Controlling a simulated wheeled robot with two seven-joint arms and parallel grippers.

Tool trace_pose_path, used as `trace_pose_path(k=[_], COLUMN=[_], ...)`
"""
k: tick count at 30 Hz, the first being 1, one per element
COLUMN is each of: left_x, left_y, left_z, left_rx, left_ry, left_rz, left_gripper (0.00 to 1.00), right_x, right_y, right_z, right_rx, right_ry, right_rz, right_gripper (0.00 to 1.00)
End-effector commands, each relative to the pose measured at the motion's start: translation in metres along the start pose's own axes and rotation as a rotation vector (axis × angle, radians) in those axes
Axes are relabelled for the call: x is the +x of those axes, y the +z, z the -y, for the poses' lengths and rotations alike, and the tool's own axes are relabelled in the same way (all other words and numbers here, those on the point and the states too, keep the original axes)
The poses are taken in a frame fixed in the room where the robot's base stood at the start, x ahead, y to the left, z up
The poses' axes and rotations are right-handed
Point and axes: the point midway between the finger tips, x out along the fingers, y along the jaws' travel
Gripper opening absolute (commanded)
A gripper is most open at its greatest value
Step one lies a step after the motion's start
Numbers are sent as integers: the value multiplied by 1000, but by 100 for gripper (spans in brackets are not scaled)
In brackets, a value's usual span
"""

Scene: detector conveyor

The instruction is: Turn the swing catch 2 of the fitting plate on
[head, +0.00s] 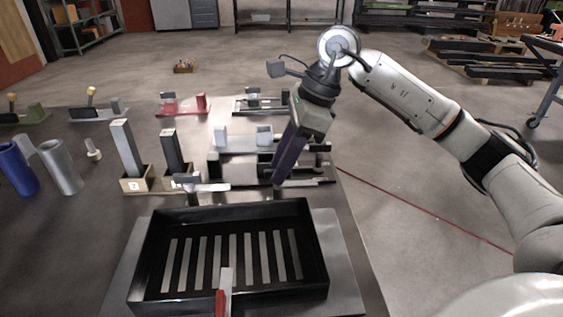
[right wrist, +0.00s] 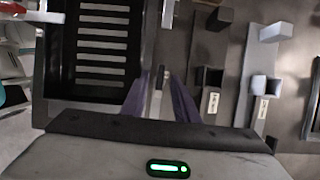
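My right gripper (head: 278,180) reaches down behind the black tray, with its purple fingers tilted toward the bench. In the right wrist view my right gripper (right wrist: 161,76) has its fingers spread, with a narrow grey bar (right wrist: 157,88) between them and gaps beside it. The bar looks like a catch lever; I cannot tell whether the fingers touch it. A flat bar (head: 308,183) shows beside the fingertips in the head view. Another pale flat piece (head: 208,187) lies farther left. The fitting plate and catch numbers cannot be read clearly. My left gripper is not in view.
The black slotted tray (head: 141,262) stands at the front, with a red-handled part (head: 221,302) at its near rim. Two labelled wooden blocks (head: 136,185) with upright bars stand left. Blue (head: 17,170) and grey (head: 62,168) cylinders stand farther left. Other fixtures line the back.

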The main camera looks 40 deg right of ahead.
Motion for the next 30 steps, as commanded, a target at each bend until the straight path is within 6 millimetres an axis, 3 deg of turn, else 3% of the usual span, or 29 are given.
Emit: trace_pose_path(k=[3,8,30], left_x=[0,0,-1], left_y=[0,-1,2], left_z=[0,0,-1], left_rx=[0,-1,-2], left_ry=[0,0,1], left_rz=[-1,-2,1], left_gripper=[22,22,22], right_x=[0,0,-1], right_y=[0,0,0], right_z=[0,0,0], right_rx=[0,0,0], right_ry=[0,0,0], right_rz=[0,0,0], right_gripper=[27,0,0])
